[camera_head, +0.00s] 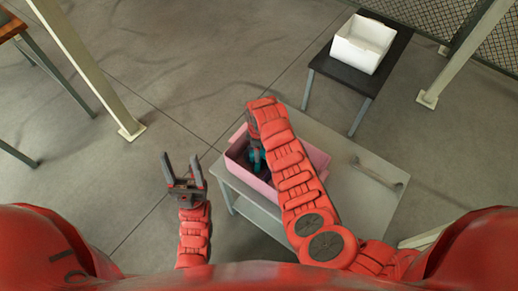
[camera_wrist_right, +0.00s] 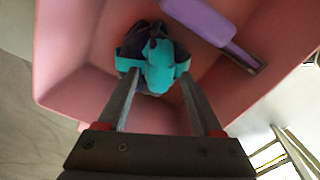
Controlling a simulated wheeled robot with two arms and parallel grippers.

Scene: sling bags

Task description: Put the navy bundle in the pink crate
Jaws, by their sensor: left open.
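The pink crate (camera_head: 246,180) stands on a grey table. In the right wrist view its pink walls (camera_wrist_right: 75,45) surround a dark navy bundle (camera_wrist_right: 138,38) with a large teal part (camera_wrist_right: 160,72). The bundle lies at the crate's bottom. My right gripper (camera_wrist_right: 160,72) points down into the crate, its fingers apart, with the teal part showing between and beyond the tips. I cannot tell if they touch it. My left gripper (camera_head: 181,160) is open and empty, left of the crate.
A purple bar-like thing (camera_wrist_right: 205,20) lies in the crate beside the bundle. The grey table (camera_head: 350,205) has a handle-like bar (camera_head: 385,175) at right. A white bin (camera_head: 362,43) stands on a dark table (camera_head: 342,72) behind. Pale posts (camera_head: 90,65) rise at left and right.

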